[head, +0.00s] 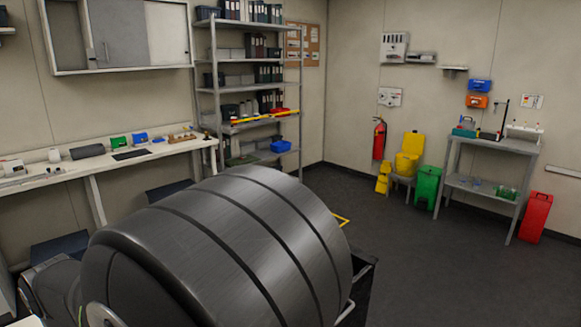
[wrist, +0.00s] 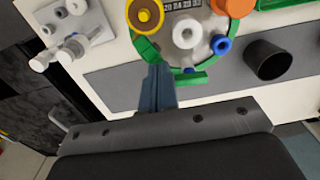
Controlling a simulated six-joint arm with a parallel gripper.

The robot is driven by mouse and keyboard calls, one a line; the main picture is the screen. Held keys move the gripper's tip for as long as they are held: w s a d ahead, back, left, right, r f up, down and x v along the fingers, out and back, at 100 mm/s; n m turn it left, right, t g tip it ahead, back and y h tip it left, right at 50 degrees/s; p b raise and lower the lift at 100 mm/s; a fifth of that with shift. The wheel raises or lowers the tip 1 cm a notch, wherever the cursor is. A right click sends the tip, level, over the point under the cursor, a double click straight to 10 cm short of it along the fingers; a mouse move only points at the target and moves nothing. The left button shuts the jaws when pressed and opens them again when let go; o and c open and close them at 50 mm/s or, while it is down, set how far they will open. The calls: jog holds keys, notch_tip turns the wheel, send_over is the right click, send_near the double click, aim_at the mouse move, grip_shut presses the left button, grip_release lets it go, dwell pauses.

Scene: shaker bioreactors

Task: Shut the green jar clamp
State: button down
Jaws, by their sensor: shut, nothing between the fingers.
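In the wrist view, the green jar clamp (wrist: 188,79) shows as a green band curving round the lower side of a jar top (wrist: 184,58). A green piece of it sits at the left, beside my fingertips. The jar top bears a yellow ring, a white cap, an orange part and blue parts. My gripper (wrist: 157,72) is shut and empty. Its blue-grey fingers point at the clamp's lower left, close to or touching the green piece; I cannot tell which. The upper part of the clamp is out of frame. I cannot make out jar, clamp or gripper in the head view.
A black cup (wrist: 268,60) stands right of the jar on a grey strip. White fittings (wrist: 65,30) sit on a plate at the left. In the head view, a large dark cylinder fills the foreground; a bench (head: 98,164) and shelves stand behind, with open floor at right.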

jog(key=shift+f, duration=0.2)
jog(key=shift+r, duration=3.5)
notch_tip(320, 180, down, 7)
jog(key=shift+f, duration=0.1)
jog(key=s+d+r, duration=0.1)
jog(key=d+r, duration=0.1)
jog(key=r, duration=1.1)
jog(key=s+d+r+y, duration=0.1)
jog(key=d+r, duration=0.2)
jog(key=r, duration=1.1)
jog(key=shift+r+t, duration=0.15)
jog(key=shift+t, duration=0.15)
